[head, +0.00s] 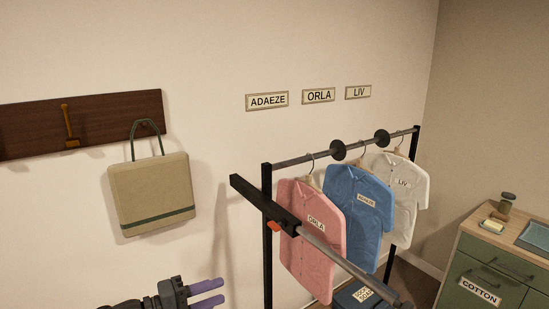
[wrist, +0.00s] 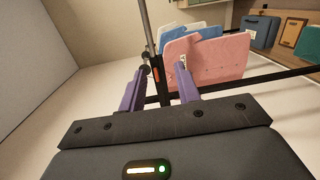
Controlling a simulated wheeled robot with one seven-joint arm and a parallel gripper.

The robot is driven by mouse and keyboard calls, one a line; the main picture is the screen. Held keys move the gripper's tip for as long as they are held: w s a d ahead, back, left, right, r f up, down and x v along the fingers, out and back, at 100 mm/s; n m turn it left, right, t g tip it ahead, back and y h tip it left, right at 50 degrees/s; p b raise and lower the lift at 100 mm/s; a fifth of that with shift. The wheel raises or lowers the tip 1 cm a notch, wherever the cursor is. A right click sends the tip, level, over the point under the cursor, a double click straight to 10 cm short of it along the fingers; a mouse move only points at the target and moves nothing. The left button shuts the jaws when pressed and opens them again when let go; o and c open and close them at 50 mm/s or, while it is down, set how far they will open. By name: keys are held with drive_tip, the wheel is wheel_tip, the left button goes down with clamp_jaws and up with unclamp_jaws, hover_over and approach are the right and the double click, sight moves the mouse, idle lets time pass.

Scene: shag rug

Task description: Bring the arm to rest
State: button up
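My gripper (head: 214,292) shows at the bottom of the head view, left of the clothes rack and below the hanging bag. Its two purple fingers are apart with nothing between them. In the wrist view the gripper (wrist: 160,78) also has a clear gap between its fingertips. The rack's black post and the pink shirt lie beyond the fingers there. Most of my arm is out of view.
A clothes rack (head: 267,240) holds a pink shirt (head: 312,240), a blue shirt (head: 358,215) and a white shirt (head: 402,195). A beige bag (head: 152,192) hangs from a wooden wall board (head: 95,118). A green cabinet (head: 490,270) stands at right.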

drive_tip(key=d+f+m+g+y, duration=0.1)
drive_tip(key=d+f+g+y, duration=0.4)
drive_tip(key=d, duration=0.6)
drive_tip(key=d+f+m+g+y, duration=0.15)
drive_tip(key=d+f+g, duration=0.25)
drive_tip(key=d+f, duration=0.55)
drive_tip(key=s+d+r+m+t+y, duration=0.1)
drive_tip(key=s+d+r+m+y, duration=0.1)
drive_tip(key=s+d+y, duration=0.2)
drive_tip(key=s+d+r+m+t+y, duration=0.1)
drive_tip(key=s+d+r+m+y, duration=0.1)
drive_tip(key=s, duration=0.4)
drive_tip(key=shift+s+d+r+t+y, duration=0.4)
drive_tip(key=shift+d+r+y, duration=0.35)
drive_tip(key=shift+d+y, duration=0.4)
drive_tip(key=shift+s, duration=0.1)
